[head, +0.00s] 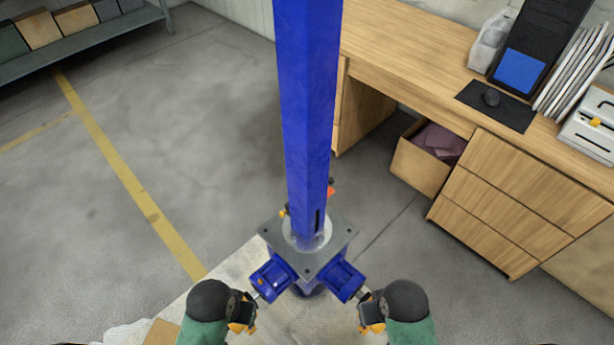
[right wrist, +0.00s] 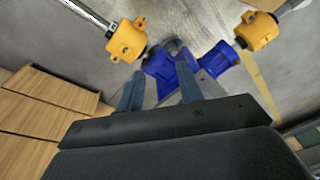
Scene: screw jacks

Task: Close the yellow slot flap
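A pale box (head: 590,125) stands on the desk at the right edge of the head view. A small yellow piece (head: 596,122) shows on it; it may be the slot flap, but I cannot tell whether it is open. My right gripper (right wrist: 160,68) shows in the right wrist view, with its two blue-grey fingers apart and nothing seen between them. A blue housing lies beyond the fingertips (right wrist: 218,60).
A tall blue column (head: 308,110) on a grey plate (head: 310,262) fills the middle. Yellow blocks (right wrist: 127,40) flank the right gripper's fingers. A shelf (head: 95,42) stands at left; the left floor is clear.

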